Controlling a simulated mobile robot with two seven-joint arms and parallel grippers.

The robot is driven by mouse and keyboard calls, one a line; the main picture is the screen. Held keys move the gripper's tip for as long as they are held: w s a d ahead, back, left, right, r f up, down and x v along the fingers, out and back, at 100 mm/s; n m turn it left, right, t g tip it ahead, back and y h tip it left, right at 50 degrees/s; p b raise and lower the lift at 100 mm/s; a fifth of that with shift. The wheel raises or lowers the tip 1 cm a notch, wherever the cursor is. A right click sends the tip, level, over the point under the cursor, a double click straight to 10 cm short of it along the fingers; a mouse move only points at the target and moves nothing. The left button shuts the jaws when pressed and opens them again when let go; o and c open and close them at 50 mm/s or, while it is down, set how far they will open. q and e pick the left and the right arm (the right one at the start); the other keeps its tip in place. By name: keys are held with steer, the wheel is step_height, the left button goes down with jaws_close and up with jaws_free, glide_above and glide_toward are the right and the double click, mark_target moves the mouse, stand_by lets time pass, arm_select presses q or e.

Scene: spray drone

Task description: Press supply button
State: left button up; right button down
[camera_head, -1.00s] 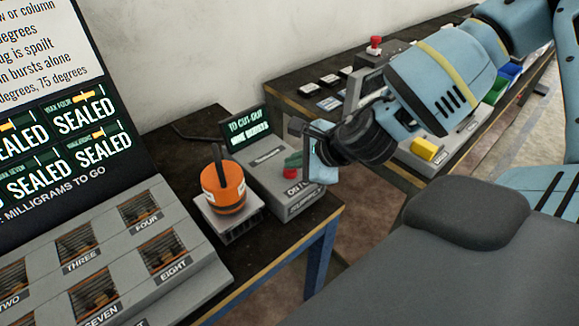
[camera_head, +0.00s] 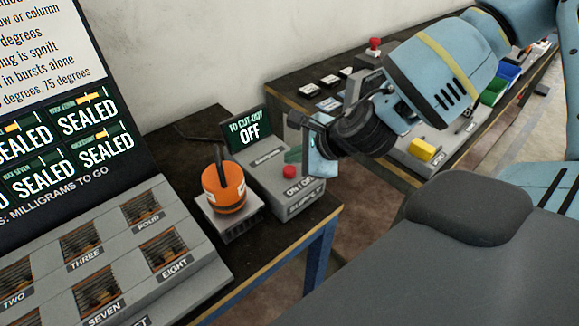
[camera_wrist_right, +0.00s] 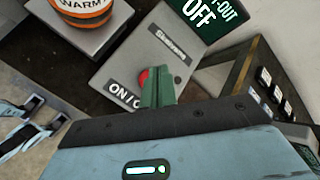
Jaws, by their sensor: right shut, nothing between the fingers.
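The grey supply box (camera_head: 283,182) stands near the bench end, labelled ON/OFF and SUPPLY. Its round red button (camera_head: 289,172) shows beside my right gripper's green fingertips (camera_head: 294,156). The box's screen (camera_head: 247,129) reads "TO CUT-OUT OFF". My right gripper is shut and empty, over the box. In the right wrist view the green fingers (camera_wrist_right: 158,91) overlap the right side of the red button (camera_wrist_right: 143,79); I cannot tell whether they touch it. My left gripper does not show.
An orange mug (camera_head: 228,190) stands on a small grey plate left of the box. A grey unit with numbered bays (camera_head: 120,250) fills the lower left, below a dark display board (camera_head: 62,125). A second bench (camera_head: 290,92) with a yellow block (camera_head: 424,149) is behind my arm.

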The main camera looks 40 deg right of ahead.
mark_target(294, 171)
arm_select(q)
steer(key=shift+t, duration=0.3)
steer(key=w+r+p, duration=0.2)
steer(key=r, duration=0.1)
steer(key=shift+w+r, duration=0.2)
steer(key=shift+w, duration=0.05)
arm_select(e)
step_height(294, 171, up, 6)
